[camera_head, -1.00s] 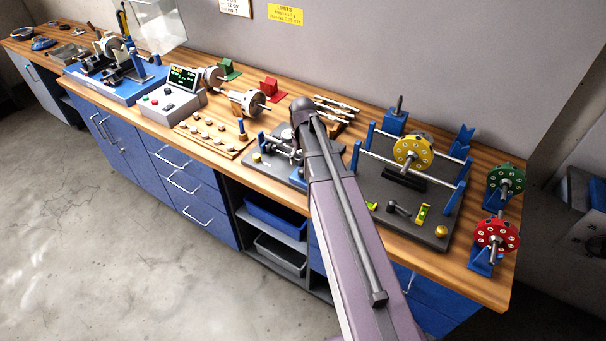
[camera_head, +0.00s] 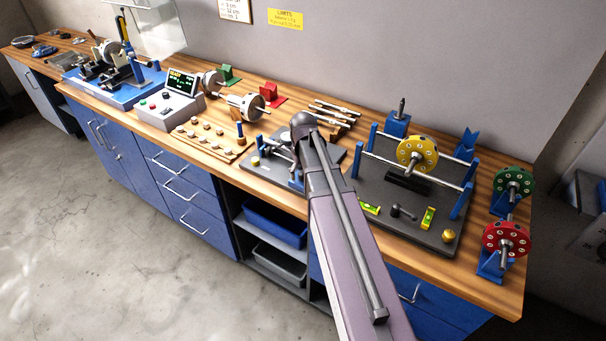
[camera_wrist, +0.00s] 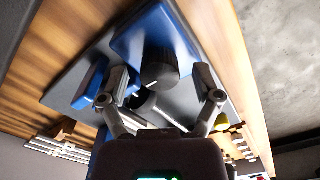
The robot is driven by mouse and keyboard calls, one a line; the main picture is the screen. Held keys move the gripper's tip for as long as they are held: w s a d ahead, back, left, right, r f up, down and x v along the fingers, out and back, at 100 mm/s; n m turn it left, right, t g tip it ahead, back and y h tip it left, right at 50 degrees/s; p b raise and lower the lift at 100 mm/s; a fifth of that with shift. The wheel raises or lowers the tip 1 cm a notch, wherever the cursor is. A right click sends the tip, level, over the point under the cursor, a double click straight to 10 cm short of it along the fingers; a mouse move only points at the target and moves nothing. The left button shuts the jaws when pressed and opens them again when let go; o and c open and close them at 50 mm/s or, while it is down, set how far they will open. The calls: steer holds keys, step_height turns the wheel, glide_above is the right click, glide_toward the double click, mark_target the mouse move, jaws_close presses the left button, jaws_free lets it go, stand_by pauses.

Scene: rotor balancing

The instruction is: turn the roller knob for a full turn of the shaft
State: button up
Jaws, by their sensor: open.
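In the wrist view a dark ribbed knob (camera_wrist: 160,66) sits against a blue block (camera_wrist: 150,30); I take it for the roller knob. My gripper (camera_wrist: 163,80) is open, one finger on each side of the knob, with visible gaps between. Whether a fingertip touches it I cannot tell. A second dark round part with a pale highlight lies just below the knob, partly hidden. In the head view my arm covers the gripper and knob over the small dark base plate (camera_head: 265,168).
A larger dark plate (camera_head: 375,225) to the right carries rails and a yellow rotor (camera_head: 417,154). Green (camera_head: 513,186) and red (camera_head: 505,240) rotors stand at the bench's right end. A control box (camera_head: 168,108) and a weight board (camera_head: 208,142) lie to the left.

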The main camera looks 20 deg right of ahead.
jaws_close()
steer(key=shift+m, duration=0.3)
steer(key=m, duration=0.8)
stand_by(0.5)
stand_by(0.4)
jaws_free()
